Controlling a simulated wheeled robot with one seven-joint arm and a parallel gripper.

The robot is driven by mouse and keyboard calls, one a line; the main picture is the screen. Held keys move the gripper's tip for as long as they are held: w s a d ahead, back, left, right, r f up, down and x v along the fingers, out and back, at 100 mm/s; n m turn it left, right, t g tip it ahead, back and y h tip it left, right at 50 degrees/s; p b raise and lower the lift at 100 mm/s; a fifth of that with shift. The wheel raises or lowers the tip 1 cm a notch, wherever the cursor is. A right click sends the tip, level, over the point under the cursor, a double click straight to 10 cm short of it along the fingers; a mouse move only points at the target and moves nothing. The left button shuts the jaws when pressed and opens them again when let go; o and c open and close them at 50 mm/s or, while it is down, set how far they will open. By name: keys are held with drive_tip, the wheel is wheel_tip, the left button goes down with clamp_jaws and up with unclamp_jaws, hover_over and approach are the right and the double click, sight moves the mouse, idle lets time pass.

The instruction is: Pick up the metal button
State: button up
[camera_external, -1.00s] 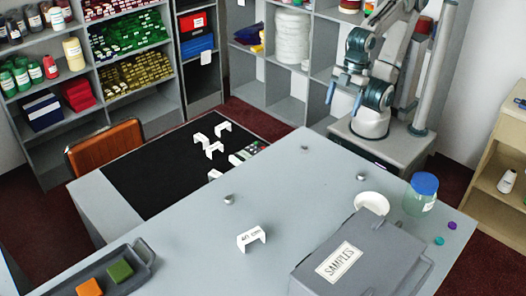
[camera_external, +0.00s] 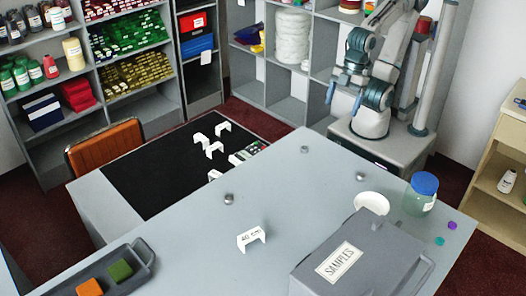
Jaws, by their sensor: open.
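Small grey metallic pieces lie apart on the grey counter (camera_external: 300,205): a larger one (camera_external: 228,198) left of the middle, one (camera_external: 304,149) near the far edge and one (camera_external: 361,177) on the right. They are too small to tell which is the metal button. My gripper (camera_external: 343,98) is open and empty at the back, raised beyond the counter's far edge and well away from all of them.
A grey SAMPLES box (camera_external: 306,275), a white dish (camera_external: 371,203) and a blue-lidded jar (camera_external: 420,195) stand at the right. The middle is mostly clear.

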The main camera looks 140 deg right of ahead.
drive_tip(key=c, duration=0.7)
drive_tip(key=shift+o, duration=0.2)
drive_tip(key=m+g+b, duration=0.4)
drive_tip(key=m+b, duration=0.4)
drive_tip(key=m, duration=0.3)
hover_over(362, 175)
drive_tip(key=f, duration=0.2)
wheel_tip(362, 175, down, 13)
drive_tip(key=shift+d+f, duration=0.1)
drive_tip(key=shift+f, duration=0.05)
